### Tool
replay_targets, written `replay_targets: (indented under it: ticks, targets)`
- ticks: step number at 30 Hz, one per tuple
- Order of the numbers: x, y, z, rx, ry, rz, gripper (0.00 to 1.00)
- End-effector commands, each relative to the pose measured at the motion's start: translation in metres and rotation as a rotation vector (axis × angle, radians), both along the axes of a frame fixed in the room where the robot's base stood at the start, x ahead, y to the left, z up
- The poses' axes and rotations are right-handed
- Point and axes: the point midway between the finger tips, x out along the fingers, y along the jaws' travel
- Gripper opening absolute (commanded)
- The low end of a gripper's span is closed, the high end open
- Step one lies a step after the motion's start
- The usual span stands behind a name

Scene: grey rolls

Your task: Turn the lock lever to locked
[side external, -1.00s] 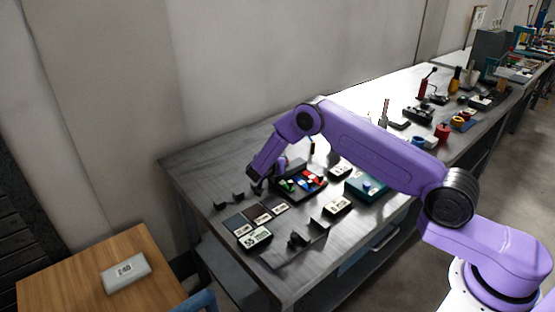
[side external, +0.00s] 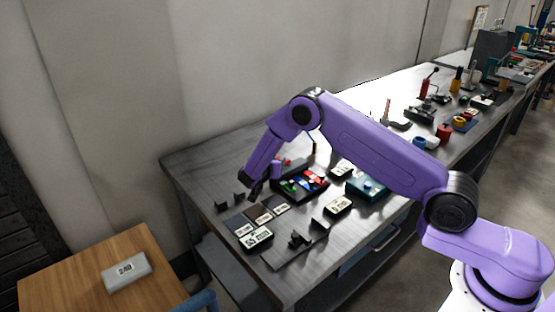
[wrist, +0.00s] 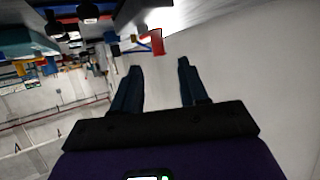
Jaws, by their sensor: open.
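My gripper (side external: 254,189) hangs over the left part of the grey workbench (side external: 195,160), left of a dark tray of coloured pieces (side external: 291,189). In the wrist view my gripper (wrist: 159,68) has its two dark fingers apart with nothing between them. A small red angled part (wrist: 157,41) shows just beyond the fingertips. A reddish part (side external: 283,161) also shows behind my forearm in the side view. I cannot tell whether either is the lock lever, and no lever position can be read.
Dark flat pads with labels (side external: 262,215) and a labelled box (side external: 257,238) lie in front of my gripper. A teal box (side external: 367,188) stands to the right. Small black brackets (side external: 221,205) stand near the left edge. A wooden table (side external: 75,277) stands at lower left.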

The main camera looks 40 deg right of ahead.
Motion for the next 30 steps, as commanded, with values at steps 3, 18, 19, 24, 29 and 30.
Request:
replay_targets:
  ticks: [3, 18, 19, 24, 29, 30]
  targets:
    - [-0.013, 0.022, 0.011, 0.001, -0.001, 0.004, 0.43]
    - [-0.052, 0.081, 0.040, 0.000, -0.002, -0.001, 0.43]
    - [-0.053, 0.082, 0.041, 0.000, -0.002, -0.001, 0.43]
    - [-0.055, 0.083, 0.042, 0.001, -0.001, -0.003, 0.43]
    - [-0.055, 0.083, 0.042, 0.001, -0.001, -0.003, 0.43]
    - [-0.054, 0.083, 0.042, 0.001, -0.001, -0.002, 0.43]
